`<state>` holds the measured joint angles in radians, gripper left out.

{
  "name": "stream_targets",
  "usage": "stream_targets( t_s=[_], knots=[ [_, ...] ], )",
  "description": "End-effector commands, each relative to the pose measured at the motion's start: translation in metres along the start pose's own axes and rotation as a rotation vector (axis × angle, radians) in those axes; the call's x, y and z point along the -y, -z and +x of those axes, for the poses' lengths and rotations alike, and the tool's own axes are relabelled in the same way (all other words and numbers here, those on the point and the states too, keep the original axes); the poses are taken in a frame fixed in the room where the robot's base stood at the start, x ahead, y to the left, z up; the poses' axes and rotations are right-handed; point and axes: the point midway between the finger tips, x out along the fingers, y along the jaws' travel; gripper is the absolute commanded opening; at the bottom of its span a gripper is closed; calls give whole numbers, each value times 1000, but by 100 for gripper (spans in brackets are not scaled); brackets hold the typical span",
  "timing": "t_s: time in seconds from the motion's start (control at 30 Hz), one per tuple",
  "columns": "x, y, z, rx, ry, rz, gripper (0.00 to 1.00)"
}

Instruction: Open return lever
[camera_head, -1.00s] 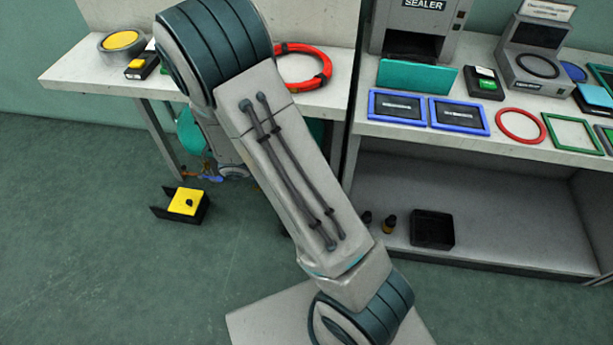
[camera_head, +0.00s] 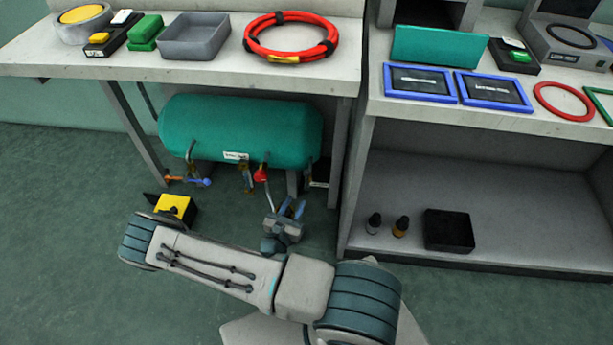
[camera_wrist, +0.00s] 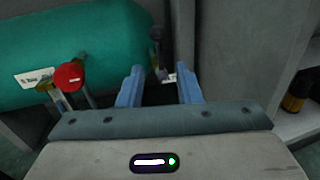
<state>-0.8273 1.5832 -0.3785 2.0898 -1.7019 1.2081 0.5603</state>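A teal tank (camera_head: 240,132) lies under the left table, with pipes and valves below it. A blue-handled lever (camera_head: 200,182) is at its left end, and a red knob (camera_head: 261,174) is near its middle. The red knob also shows in the wrist view (camera_wrist: 69,77). A pipe fitting with a white tag (camera_head: 318,183) is at the right end. I cannot read the labels or tell which part is the return lever. My gripper (camera_head: 292,206) is low in front of the tank, right of the red knob. In the wrist view its blue fingers (camera_wrist: 160,72) are apart and empty.
A yellow and black box (camera_head: 176,207) stands on the floor left of my arm. A table leg and the right bench's side panel (camera_head: 358,185) bound the space on the right. Small bottles (camera_head: 400,227) and a black bin (camera_head: 449,231) sit on the lower shelf.

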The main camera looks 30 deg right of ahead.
Motion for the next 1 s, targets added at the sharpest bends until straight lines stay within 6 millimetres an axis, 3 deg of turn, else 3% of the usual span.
stream_targets(
  t_s=[0.27, 0.7, 1.0],
  knots=[
    [2, 10, 23, 0, -19, -18, 32],
    [0, 11, 112, 1, -19, -17, 32],
    [-2, 8, 138, 0, -21, -17, 32]
  ],
)
